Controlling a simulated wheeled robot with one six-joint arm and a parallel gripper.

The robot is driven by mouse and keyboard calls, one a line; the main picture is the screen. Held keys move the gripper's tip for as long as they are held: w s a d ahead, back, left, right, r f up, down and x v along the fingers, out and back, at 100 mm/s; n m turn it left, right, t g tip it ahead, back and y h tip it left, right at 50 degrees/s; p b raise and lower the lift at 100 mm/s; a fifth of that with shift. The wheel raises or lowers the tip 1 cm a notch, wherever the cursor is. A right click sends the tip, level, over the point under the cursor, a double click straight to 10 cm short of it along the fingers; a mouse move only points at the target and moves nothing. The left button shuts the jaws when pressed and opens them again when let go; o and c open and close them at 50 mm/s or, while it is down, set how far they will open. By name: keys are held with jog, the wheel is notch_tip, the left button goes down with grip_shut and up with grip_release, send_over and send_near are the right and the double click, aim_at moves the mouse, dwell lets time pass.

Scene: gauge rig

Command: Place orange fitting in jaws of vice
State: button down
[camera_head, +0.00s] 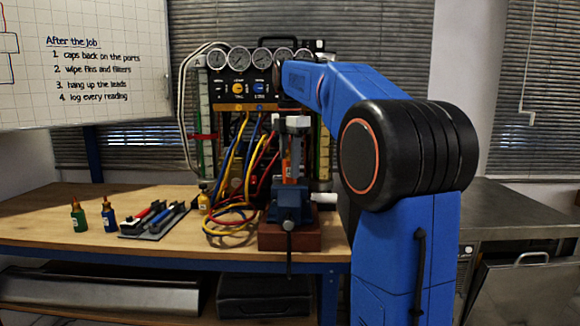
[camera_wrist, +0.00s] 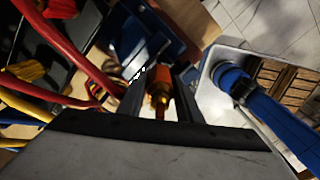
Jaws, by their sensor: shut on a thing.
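The orange fitting (camera_wrist: 160,94) shows in the wrist view between the two dark fingers of my gripper (camera_wrist: 158,100), which is shut on it. In the head view a small orange patch (camera_head: 286,167) shows just above the blue vice (camera_head: 290,200), partly hidden by grey and blue parts. The vice stands on a red-brown block at the front of the bench. In the wrist view the vice's blue body (camera_wrist: 132,38) lies beyond the fitting. I cannot tell whether the fitting is between the vice jaws or above them.
A gauge panel (camera_head: 250,60) with hanging coloured leads (camera_head: 232,215) stands close behind and left of the vice. A tool tray (camera_head: 153,220), a green bottle (camera_head: 78,216) and a blue bottle (camera_head: 108,215) are on the left. The bench's left front is clear.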

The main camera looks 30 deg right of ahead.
jog(key=shift+f, duration=0.55)
jog(key=c, duration=1.3)
grip_release()
jog(key=shift+o, duration=0.2)
notch_tip(320, 180, up, 13)
jog(key=shift+r, duration=0.1)
